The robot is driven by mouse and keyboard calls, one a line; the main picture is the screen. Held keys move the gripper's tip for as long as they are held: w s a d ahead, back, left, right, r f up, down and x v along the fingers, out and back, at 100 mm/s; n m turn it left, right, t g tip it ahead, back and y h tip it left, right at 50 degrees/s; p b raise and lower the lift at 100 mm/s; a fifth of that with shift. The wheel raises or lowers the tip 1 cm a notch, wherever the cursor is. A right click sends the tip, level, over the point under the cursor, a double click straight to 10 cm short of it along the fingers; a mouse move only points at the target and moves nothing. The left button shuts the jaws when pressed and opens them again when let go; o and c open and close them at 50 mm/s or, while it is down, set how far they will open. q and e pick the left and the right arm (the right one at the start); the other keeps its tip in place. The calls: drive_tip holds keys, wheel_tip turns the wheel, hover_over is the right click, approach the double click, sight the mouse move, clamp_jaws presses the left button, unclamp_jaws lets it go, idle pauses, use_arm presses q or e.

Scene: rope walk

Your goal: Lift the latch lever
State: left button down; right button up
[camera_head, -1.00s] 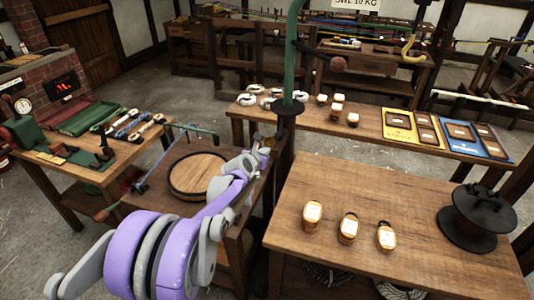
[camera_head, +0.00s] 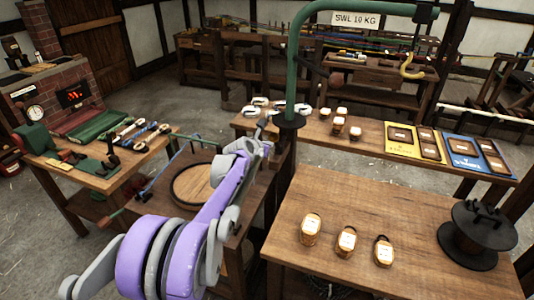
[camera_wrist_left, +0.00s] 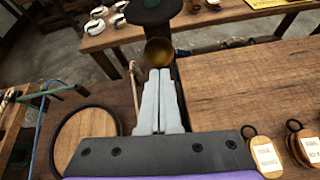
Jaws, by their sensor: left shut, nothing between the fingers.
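My left gripper (camera_head: 264,124) reaches the foot of the green crane post (camera_head: 292,75) in the head view. In the left wrist view its two grey fingers (camera_wrist_left: 160,75) are shut together and empty. A round brass knob (camera_wrist_left: 158,50) sits just beyond the fingertips, below the post's dark round base (camera_wrist_left: 153,12). I cannot tell whether the fingers touch it. A thin pale rod (camera_wrist_left: 134,88) stands left of the fingers. I cannot tell for sure which part is the latch lever. My right gripper is not in view.
A round wooden lid (camera_head: 198,180) lies left of my arm. The right-hand table (camera_head: 350,200) bears several tagged wooden blocks and a black reel (camera_head: 477,232). A rear bench (camera_head: 370,142) holds rope coils and coloured boards. A hook (camera_head: 410,68) hangs from the crane.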

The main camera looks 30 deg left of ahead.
use_arm(q)
drive_tip(key=shift+w+a+r, duration=0.15)
drive_tip(key=shift+w+r, duration=0.5)
drive_tip(key=shift+r, duration=0.2)
drive_tip(key=shift+w+r, duration=0.1)
drive_tip(key=shift+r, duration=0.25)
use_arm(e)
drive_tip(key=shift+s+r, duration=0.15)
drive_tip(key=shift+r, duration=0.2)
